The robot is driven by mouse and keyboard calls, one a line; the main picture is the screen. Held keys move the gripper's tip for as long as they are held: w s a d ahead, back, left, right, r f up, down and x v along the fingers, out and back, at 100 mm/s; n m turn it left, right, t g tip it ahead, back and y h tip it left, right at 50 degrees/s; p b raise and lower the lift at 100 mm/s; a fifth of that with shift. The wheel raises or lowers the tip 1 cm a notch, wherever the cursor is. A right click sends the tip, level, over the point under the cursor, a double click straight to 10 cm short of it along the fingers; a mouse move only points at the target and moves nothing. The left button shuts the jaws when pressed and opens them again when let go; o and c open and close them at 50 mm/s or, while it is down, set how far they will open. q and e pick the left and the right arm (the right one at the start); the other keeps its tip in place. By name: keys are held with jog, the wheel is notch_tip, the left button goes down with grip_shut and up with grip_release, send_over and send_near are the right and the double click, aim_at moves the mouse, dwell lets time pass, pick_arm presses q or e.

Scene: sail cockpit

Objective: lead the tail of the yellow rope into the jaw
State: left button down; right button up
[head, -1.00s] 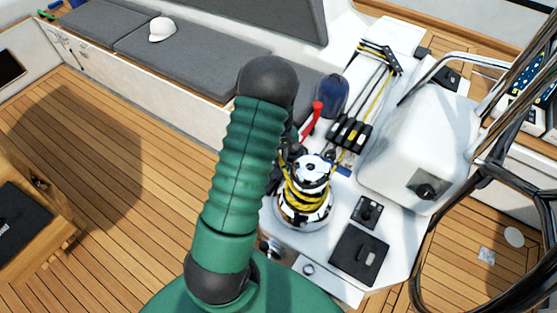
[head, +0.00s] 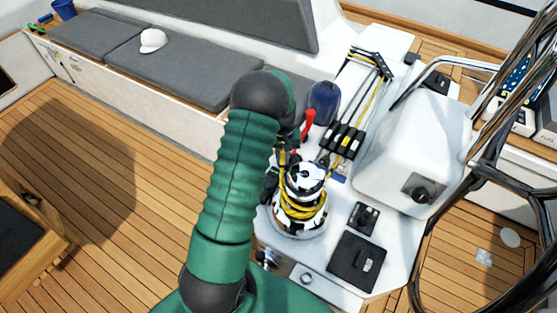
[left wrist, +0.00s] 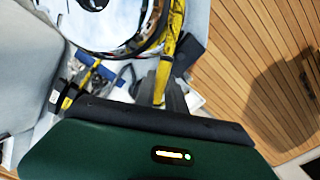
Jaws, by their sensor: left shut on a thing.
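The winch (head: 302,210) stands on the white console, with several turns of yellow rope (head: 303,214) around its drum. The black-and-white winch top (head: 307,175) stands above the turns; the jaw's slot is too small to make out. My left gripper (head: 280,168) is at the left side of the winch, partly hidden by my green arm. In the left wrist view its fingers (left wrist: 166,88) are shut on the yellow rope (left wrist: 174,30), beside the winch's round rim (left wrist: 108,42). My right gripper is out of view.
A red-handled lever (head: 306,124) and a blue rounded object (head: 323,102) stand behind the winch. Black rope clutches (head: 343,138) are just beyond it. A white pedestal (head: 405,150) and the dark wheel (head: 425,245) are to the right.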

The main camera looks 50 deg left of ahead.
pick_arm(q)
jog(key=shift+w, duration=0.2)
jog(key=w+m, duration=0.2)
jog(key=shift+w+d+m, duration=0.1)
jog(key=shift+d+m, duration=0.1)
jog(key=shift+m, duration=0.1)
jog(key=c, duration=1.5)
grip_release()
jog(key=shift+w, duration=0.1)
jog(key=shift+o, duration=0.9)
jog(key=o, duration=0.5)
